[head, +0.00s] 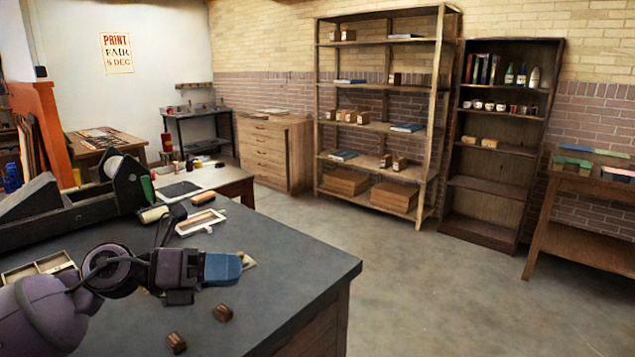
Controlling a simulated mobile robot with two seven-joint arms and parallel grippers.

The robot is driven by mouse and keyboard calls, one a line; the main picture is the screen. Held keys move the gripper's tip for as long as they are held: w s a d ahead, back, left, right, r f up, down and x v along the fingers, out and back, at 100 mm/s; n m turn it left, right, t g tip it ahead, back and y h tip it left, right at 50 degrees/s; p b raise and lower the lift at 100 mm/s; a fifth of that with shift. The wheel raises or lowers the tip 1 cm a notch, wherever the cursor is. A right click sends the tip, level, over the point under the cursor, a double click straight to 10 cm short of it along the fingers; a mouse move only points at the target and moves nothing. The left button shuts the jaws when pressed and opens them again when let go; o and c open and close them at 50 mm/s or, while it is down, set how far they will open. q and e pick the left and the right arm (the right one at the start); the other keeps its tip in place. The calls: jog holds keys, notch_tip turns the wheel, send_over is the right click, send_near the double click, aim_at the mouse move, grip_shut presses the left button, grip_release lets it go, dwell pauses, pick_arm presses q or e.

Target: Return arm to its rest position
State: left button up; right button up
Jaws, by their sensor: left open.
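My left arm comes in from the lower left and reaches over the dark worktable (290,262). Its gripper (224,268) has blue fingers that point to the right. The gripper is open, though the gap between the fingers is hard to see from this side. No object shows in it. A small pale item (249,262) shows just beyond the fingertips, partly hidden by them. My right gripper is not in view.
A dark press (70,205) stands on the table's left. A white frame (200,222), a wooden compartment tray (38,268) and two small brown blocks (223,312) (176,342) lie near the arm. The table's right side is clear. Shelves (437,120) stand behind open floor.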

pick_arm(q)
jog(key=s+a+f+n+t+y, duration=0.4)
jog(key=a+f+n+t+y, duration=0.35)
jog(key=n, duration=1.05)
jog(key=s+a+f+n+t+y, duration=0.5)
jog(key=f+n+y, duration=0.4)
jog(key=n, duration=0.8)
jog(key=s+f+n+g, duration=0.2)
jog(key=s+f+g, duration=0.2)
jog(key=s, duration=0.3)
jog(key=s+a+f+n+g, duration=0.1)
jog(key=s+f+n+g, duration=0.3)
jog(key=s, duration=0.3)
jog(key=s+f+n+g, duration=0.1)
jog(key=s+f+g, duration=0.35)
jog(key=s, duration=0.25)
jog(key=w+f+t+b, duration=0.2)
jog(key=w+f+t, duration=0.1)
jog(key=f, duration=0.4)
jog(key=w+f+t+b, duration=0.3)
jog(key=w+f+t, duration=0.1)
jog(key=f, duration=0.4)
jog(key=shift+w+d+m+b, duration=0.2)
jog(key=shift+w+m+b, duration=0.2)
jog(key=shift+w, duration=0.15)
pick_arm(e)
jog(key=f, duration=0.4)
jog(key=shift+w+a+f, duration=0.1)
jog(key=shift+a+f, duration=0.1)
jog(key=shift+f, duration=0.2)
